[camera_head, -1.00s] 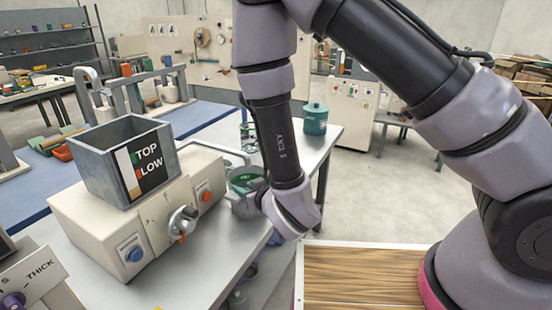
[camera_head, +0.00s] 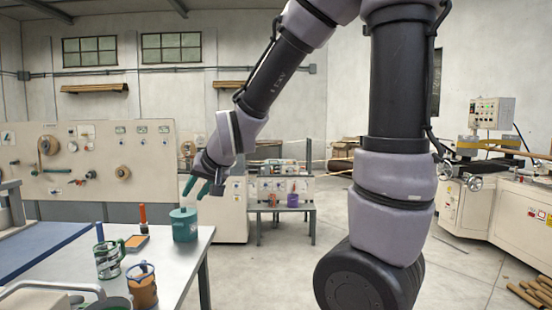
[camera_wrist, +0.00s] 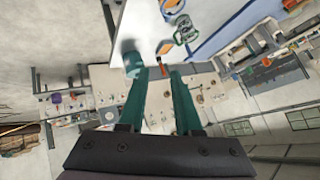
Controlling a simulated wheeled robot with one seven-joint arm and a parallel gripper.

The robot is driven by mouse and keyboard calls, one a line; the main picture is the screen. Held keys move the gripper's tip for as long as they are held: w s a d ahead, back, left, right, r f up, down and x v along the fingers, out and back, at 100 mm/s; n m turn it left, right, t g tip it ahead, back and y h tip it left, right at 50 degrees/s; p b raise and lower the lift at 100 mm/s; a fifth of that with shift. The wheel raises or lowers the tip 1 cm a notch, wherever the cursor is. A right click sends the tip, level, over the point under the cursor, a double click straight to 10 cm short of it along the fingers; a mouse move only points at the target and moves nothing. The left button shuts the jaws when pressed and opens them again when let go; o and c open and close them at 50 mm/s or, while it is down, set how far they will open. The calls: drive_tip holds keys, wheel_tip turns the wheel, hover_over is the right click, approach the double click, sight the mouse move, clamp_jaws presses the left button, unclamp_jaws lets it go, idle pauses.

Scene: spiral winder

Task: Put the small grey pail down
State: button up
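The small grey pail seems to be the rim with a green inside (camera_head: 112,303) at the bottom edge of the head view, on the metal table; most of it is cut off. It does not show in the wrist view. My gripper (camera_head: 197,186) is well beyond it, raised above the far end of the table. In the wrist view, the two green fingers of my gripper (camera_wrist: 158,72) stand apart with nothing between them.
A teal lidded canister (camera_head: 185,226) stands at the table's far corner below my gripper. A glass mug (camera_head: 109,260), a brown mug (camera_head: 143,287) and an orange box (camera_head: 137,242) are nearby. Open floor lies right of the table.

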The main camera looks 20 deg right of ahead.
drive_tip(key=s+d+r+m+h, duration=0.1)
drive_tip(key=s+d+r, duration=0.4)
drive_tip(key=s+d, duration=0.2)
drive_tip(key=s+d+r+m+g+h, duration=0.1)
drive_tip(key=s+d+r, duration=0.4)
drive_tip(key=s+d, duration=0.3)
drive_tip(key=shift+s+d+m, duration=0.2)
drive_tip(key=shift+s+m, duration=0.15)
drive_tip(key=shift+m, duration=0.05)
